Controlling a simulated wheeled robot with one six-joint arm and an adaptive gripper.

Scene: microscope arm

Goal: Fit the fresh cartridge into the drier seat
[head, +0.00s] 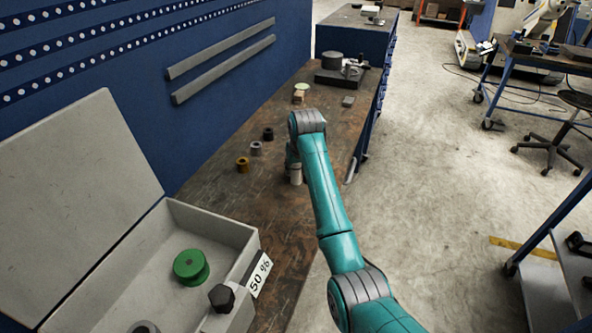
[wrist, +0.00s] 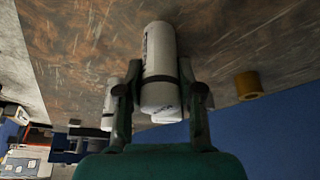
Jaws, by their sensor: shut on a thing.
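My gripper (wrist: 160,88) is shut on a white cylinder (wrist: 158,48) with a dark band and some dark print on its side. In the head view my gripper (head: 293,160) is partly hidden by my arm, low over the bench, and a pale cylinder (head: 296,178) shows below it. In the wrist view more white cylinder shapes (wrist: 108,98) show behind the fingers. I cannot tell which cylinder is the fresh cartridge, or whether the held one touches the bench. I cannot pick out the drier seat for certain.
An open grey box (head: 215,222) with a "50 %" label (head: 260,276) holds a green spool (head: 191,267); a black knob (head: 222,298) is at its front. Brass (head: 242,165), grey (head: 256,149) and black (head: 268,134) cylinders stand on the bench (head: 215,190). Dark equipment (head: 340,76) stands farther back.

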